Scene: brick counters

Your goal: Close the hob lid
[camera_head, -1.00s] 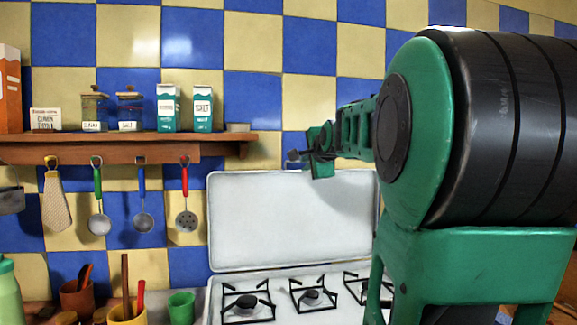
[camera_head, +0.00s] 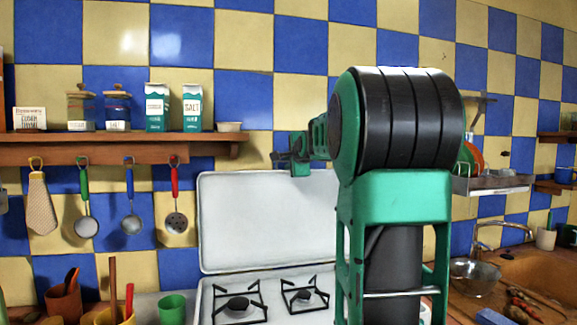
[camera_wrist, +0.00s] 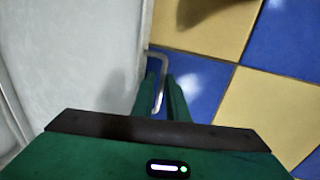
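The white hob lid (camera_head: 262,222) stands upright and open behind the hob (camera_head: 205,308), whose black pan supports (camera_head: 238,302) show in the head view. My gripper (camera_head: 291,158) is at the lid's top edge, right of its middle as far as I can see; my arm hides the lid's right part. In the wrist view the pale lid (camera_wrist: 75,60) fills the left side. My green fingers (camera_wrist: 163,90) stand a little apart, with a thin pale bar (camera_wrist: 160,80) showing between them. I cannot tell whether they touch it.
A wooden shelf (camera_head: 100,150) with jars and cartons is at the left, with utensils hanging below. A green cup (camera_head: 172,307) and utensil pots (camera_head: 63,302) stand left of the hob. A sink (camera_head: 550,265), a metal bowl (camera_head: 475,275) and a wall rack (camera_head: 490,186) are at the right.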

